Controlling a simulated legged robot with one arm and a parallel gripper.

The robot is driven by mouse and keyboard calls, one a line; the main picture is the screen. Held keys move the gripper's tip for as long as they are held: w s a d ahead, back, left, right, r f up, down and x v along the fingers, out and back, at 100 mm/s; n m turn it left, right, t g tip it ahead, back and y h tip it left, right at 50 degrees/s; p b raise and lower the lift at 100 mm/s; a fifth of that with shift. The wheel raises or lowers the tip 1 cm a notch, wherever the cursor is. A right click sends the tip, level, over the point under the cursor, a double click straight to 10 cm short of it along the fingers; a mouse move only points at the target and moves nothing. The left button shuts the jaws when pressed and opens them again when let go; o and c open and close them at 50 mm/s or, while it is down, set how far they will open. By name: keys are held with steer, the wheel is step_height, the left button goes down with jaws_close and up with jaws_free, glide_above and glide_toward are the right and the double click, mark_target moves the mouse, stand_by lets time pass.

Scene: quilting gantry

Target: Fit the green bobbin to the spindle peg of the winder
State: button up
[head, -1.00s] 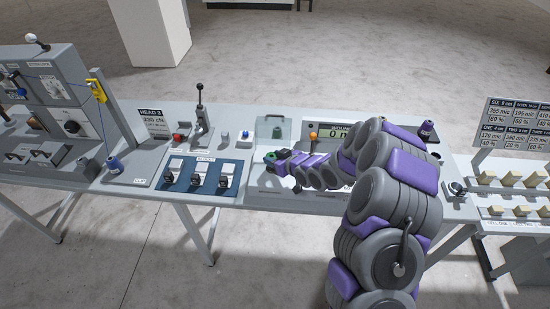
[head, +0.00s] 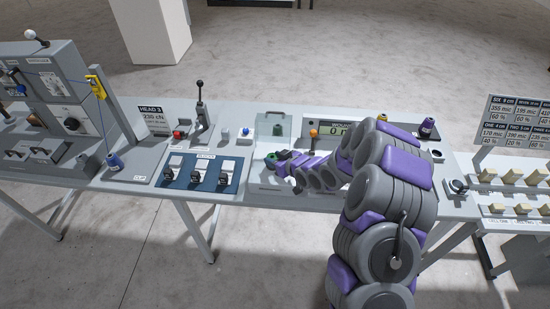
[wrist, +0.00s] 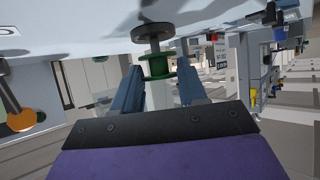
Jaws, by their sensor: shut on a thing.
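In the wrist view my gripper (wrist: 158,85) is shut on the green bobbin (wrist: 156,69), with a blue-grey finger on either side. A round grey disc (wrist: 152,31) of the winder with a short stem lies just beyond the bobbin, nearly in line with it. The stem reaches the bobbin's far flange; I cannot tell whether it enters the bore. In the head view my gripper (head: 277,161) is low over the winder's pale bed, and the green bobbin (head: 271,157) shows at its tip. The spindle peg is not clear there.
An orange ball-topped lever (head: 313,134) and a counter display (head: 341,129) stand behind my arm. A clear guard (head: 269,124) with a green part stands behind the gripper. A blue panel with several clips (head: 201,173) is to the left. A purple cone (head: 427,127) stands at right.

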steer(key=shift+f, duration=0.8)
steer(key=o, duration=1.1)
steer(key=p+v, duration=0.1)
steer(key=v, duration=1.6)
steer(key=shift+s, duration=0.1)
